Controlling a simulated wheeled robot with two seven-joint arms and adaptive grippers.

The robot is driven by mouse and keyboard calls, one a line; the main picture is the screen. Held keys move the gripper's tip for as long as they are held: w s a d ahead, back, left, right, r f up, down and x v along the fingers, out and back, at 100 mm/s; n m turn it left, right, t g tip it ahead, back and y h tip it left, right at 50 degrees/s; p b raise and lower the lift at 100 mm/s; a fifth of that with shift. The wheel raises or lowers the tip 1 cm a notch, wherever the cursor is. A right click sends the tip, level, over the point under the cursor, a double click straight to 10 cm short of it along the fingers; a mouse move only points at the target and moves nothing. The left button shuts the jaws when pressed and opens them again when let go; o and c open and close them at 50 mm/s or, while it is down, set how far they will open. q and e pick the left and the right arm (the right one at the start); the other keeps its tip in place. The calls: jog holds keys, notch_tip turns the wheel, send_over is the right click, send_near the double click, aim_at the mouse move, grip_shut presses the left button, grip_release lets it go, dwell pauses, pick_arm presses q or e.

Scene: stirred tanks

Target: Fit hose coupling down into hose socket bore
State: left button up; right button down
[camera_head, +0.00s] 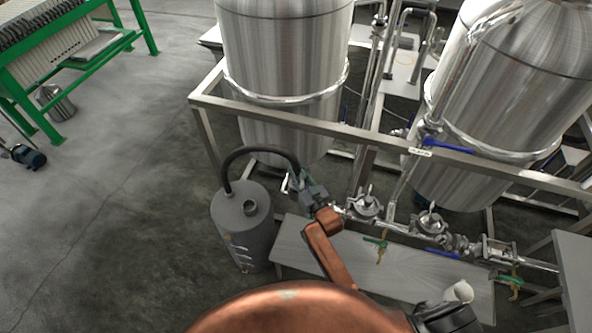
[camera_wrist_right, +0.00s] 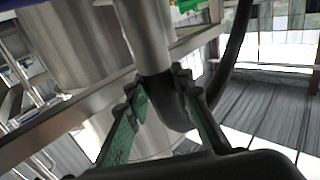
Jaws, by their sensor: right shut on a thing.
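My right gripper (camera_head: 305,186) is out over the bench's left end, beside the grey canister (camera_head: 240,232). It is shut on the hose coupling, a smooth metal cylinder (camera_wrist_right: 148,38) that stands between the green-padded fingers (camera_wrist_right: 163,88) in the right wrist view. A black hose (camera_head: 262,149) arcs from the canister's lid to the gripper; it also curves away from the coupling in the right wrist view (camera_wrist_right: 240,45). A short dark open collar (camera_head: 250,207) stands on the lid; I cannot tell whether it is the socket bore.
Steel tanks (camera_head: 283,50) stand behind a metal frame rail (camera_head: 330,125). Pipes with valves (camera_head: 365,206) run along the bench (camera_head: 340,262) to the right. A white cup (camera_head: 459,291) stands at the bench's right. The floor left of the canister is clear.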

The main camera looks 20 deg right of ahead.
jog(key=shift+f+b, duration=0.65)
jog(key=shift+f, duration=0.35)
jog(key=c, duration=1.7)
grip_release()
jog(key=shift+c, duration=0.2)
jog(key=shift+o, duration=0.7)
jog(key=shift+f, duration=0.15)
jog(key=s+d, duration=0.2)
jog(key=s, duration=0.9)
jog(key=shift+s, duration=0.4)
jog(key=shift+d, duration=0.1)
